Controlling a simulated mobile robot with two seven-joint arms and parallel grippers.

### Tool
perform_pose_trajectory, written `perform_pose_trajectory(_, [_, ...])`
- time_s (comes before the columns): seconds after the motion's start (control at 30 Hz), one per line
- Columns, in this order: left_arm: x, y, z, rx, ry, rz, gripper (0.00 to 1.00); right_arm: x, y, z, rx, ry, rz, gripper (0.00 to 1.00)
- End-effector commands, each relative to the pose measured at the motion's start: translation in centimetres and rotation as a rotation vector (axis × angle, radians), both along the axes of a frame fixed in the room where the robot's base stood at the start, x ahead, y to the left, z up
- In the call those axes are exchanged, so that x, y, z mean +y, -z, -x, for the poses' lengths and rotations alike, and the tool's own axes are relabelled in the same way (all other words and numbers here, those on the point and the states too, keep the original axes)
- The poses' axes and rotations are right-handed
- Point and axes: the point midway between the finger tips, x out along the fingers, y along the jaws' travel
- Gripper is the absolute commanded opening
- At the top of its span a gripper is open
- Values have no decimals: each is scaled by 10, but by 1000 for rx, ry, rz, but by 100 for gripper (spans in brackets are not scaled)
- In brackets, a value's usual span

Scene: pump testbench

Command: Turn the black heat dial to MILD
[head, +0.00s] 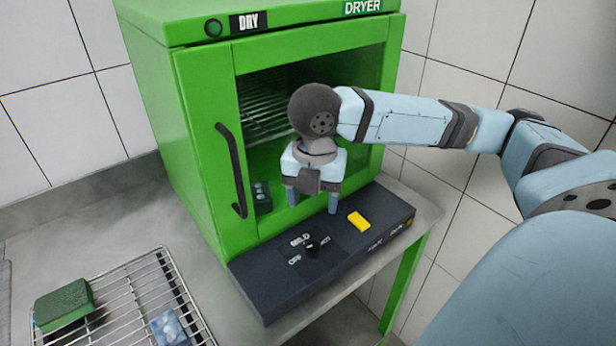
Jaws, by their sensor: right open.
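The small black heat dial (313,247) stands on the dark control panel (265,292) in front of the green dryer (205,175). Printed labels surround it: one reading like MILD (300,239) at its upper left, OFF (295,260) at its lower left, and a third, partly unclear, at its right. I cannot tell which label the dial points to. My right gripper (312,201) hangs above and behind the dial, fingers pointing down, open and empty, not touching it. My left gripper is not in view.
A yellow block-shaped control (358,221) sits right of the dial. The dryer's glass door with its black handle (232,170) rises behind. A wire rack (128,288) at lower left holds a green block (63,306) and a blue piece (168,328). A dark block (262,198) shows inside the dryer.

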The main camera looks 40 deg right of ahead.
Motion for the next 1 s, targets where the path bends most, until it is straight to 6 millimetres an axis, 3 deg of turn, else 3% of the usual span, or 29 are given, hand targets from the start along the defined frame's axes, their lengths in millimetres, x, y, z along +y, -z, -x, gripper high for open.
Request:
perform_pose_trajectory(0.1, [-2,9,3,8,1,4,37,0,28,1,4,2,0,61])
perform_pose_trajectory(0.3, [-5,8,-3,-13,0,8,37,0,72,1,4,1,0,61])
perform_pose_trajectory(0.5, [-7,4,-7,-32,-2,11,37,0,103,1,2,1,0,61])
perform_pose_trajectory(0.7, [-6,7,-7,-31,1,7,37,0,118,0,1,1,0,61])
perform_pose_trajectory(1.0, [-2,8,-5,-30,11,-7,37,0,119,0,0,0,0,61])
